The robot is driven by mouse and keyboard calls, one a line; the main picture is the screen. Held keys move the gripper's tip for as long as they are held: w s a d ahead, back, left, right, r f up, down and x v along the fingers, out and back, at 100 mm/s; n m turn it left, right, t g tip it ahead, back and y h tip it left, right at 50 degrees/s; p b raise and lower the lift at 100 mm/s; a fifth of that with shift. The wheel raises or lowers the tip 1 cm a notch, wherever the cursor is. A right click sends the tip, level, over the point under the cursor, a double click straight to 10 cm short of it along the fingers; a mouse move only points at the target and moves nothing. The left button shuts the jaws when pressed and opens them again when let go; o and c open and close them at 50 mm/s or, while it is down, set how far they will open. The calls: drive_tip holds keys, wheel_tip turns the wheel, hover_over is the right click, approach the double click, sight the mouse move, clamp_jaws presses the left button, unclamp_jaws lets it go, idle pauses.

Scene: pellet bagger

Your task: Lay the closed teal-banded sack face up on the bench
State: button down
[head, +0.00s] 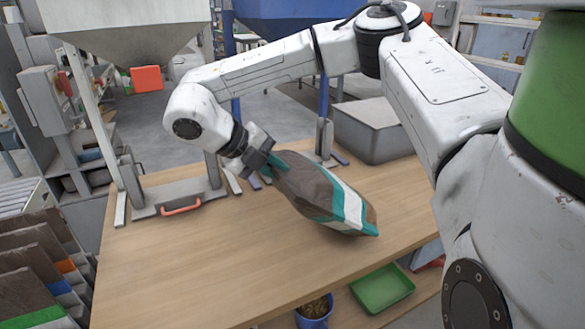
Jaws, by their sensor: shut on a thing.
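The teal-banded sack (318,192) is brown with teal and white bands. My gripper (262,160) is shut on its upper left end. The sack slants down to the right from the gripper, over the wooden bench (190,260). Its lower right end is close to the bench top; I cannot tell whether it touches. The gripped end is partly hidden by the gripper, so I cannot see how the mouth is closed. I cannot tell for sure which side is its face.
A grey lidded bin (372,135) stands at the bench's back right. A clamp base with a red handle (181,207) is at the back left. Stacked sacks (35,265) stand left of the bench. A green tray (382,288) is below it. The bench's front left is clear.

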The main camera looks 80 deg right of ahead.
drive_tip(key=w+a+f+g+h+b, duration=0.1)
drive_tip(key=w+a+f+g, duration=0.1)
drive_tip(key=w+a+f, duration=0.1)
drive_tip(key=shift+w+f+h, duration=0.35)
drive_tip(key=shift+f+h, duration=0.05)
drive_tip(key=shift+f, duration=0.35)
drive_tip(key=c, duration=1.1)
unclamp_jaws()
drive_tip(key=shift+f, duration=0.15)
drive_tip(key=shift+a, duration=0.1)
drive_tip(key=v, duration=1.1)
